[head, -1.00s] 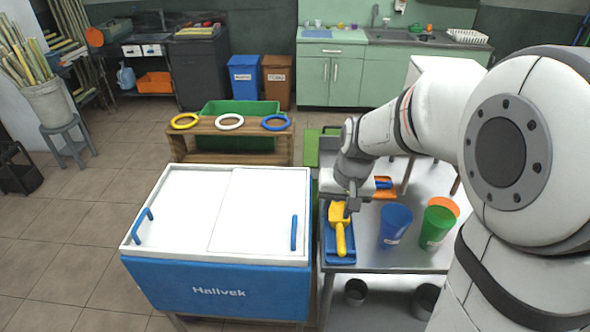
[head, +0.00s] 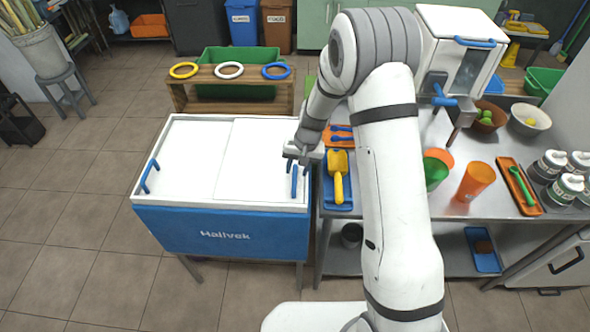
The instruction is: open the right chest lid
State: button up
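The chest is a blue box (head: 225,232) on legs with a white top. Its right lid (head: 255,165) lies flat and closed, with an upright blue handle (head: 294,184) near its right edge. The left lid (head: 185,160) is also flat, with a blue handle (head: 149,177) at its left edge. My gripper (head: 299,166) is at the far end of the right handle, low over the chest's right edge. The fingers are small and partly overlap the handle, so I cannot tell whether they touch it or how wide they stand.
A steel table (head: 445,210) stands close on the chest's right, with a yellow scoop (head: 338,175) on a blue tray, an orange cup (head: 474,182) and a white cabinet (head: 455,60). Behind the chest is a wooden rack (head: 228,88) with rings.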

jog(key=shift+a+f, duration=0.25)
jog(key=shift+f, duration=0.8)
grip_shut()
